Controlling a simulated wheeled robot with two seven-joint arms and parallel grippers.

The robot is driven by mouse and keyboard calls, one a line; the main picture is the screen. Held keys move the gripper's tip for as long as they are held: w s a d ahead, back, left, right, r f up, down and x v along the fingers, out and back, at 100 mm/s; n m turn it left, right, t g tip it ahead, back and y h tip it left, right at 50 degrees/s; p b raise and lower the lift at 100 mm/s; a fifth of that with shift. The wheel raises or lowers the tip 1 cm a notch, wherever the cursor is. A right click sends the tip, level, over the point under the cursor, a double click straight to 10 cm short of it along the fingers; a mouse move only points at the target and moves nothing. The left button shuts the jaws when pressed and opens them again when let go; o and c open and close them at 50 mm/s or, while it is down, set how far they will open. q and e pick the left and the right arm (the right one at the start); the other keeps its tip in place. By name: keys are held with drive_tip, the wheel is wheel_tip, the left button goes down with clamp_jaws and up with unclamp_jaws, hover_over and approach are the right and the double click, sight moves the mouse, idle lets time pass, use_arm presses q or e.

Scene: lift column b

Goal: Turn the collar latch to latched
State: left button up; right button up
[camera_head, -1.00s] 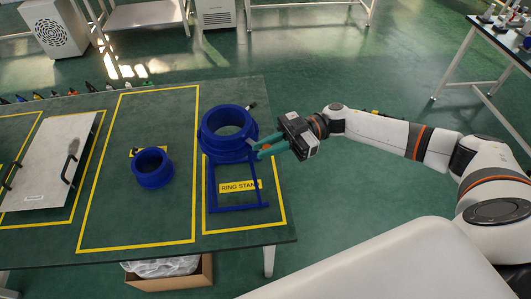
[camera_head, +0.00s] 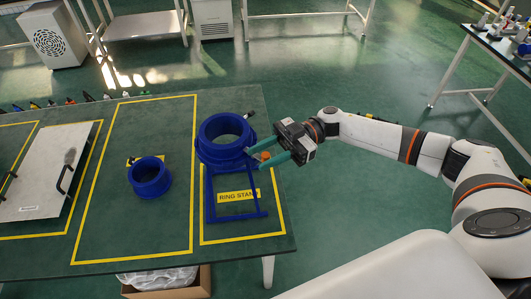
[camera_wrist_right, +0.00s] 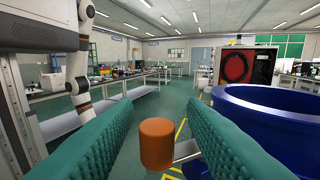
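A blue ring-shaped collar (camera_head: 220,154) sits on a blue stand (camera_head: 210,205) at the table's right end. It also fills the right side of the right wrist view (camera_wrist_right: 275,125). An orange knob (camera_wrist_right: 157,143) on a short silver lever (camera_wrist_right: 186,151) sticks out beside the collar. The knob also shows small in the head view (camera_head: 265,155). My right gripper (camera_head: 262,154) has green fingers, spread apart, one on each side of the knob. In the right wrist view gaps show between knob and fingers. My left gripper is not in view.
A smaller blue ring (camera_head: 150,178) stands on the green table inside a yellow outline. A grey panel with black handles (camera_head: 40,185) lies at the left. A black-tipped piece (camera_head: 249,115) juts from the collar's far side. An open box (camera_head: 170,284) is under the table.

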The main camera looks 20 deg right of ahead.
drive_tip(key=shift+d, duration=0.1)
drive_tip(key=shift+d+f+b, duration=0.15)
drive_tip(key=shift+d+b, duration=0.15)
drive_tip(key=shift+d, duration=0.1)
drive_tip(key=w+d+b, duration=0.1)
drive_tip(key=d+b, duration=0.3)
drive_tip(key=d, duration=0.7)
drive_tip(key=shift+w, duration=0.3)
